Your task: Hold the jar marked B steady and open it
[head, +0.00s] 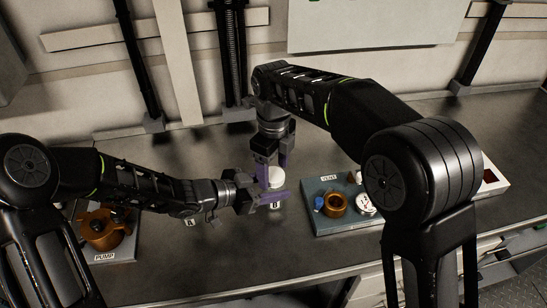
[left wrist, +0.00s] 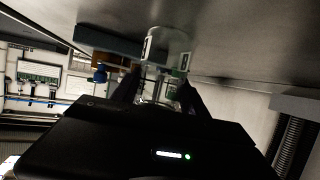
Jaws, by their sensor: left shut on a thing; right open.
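The jar marked B (head: 276,205) stands on the grey bench in the middle of the head view, its white lid (head: 276,176) showing between purple fingers. My left gripper (head: 265,198) comes in from the left and is shut on the jar's body, low down. In the left wrist view the clear jar (left wrist: 165,44) appears between the dark fingers (left wrist: 160,90). My right gripper (head: 273,172) points down from above, open, with its fingers at the lid. Whether they touch the lid I cannot tell. Much of the jar is hidden by the fingers.
A label A (head: 191,223) shows below my left forearm; its object is mostly hidden. A blue-grey VENT board (head: 322,220) with an orange ring and gauge lies to the right. A PUMP board (head: 122,254) with an orange part lies left. The front middle bench is clear.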

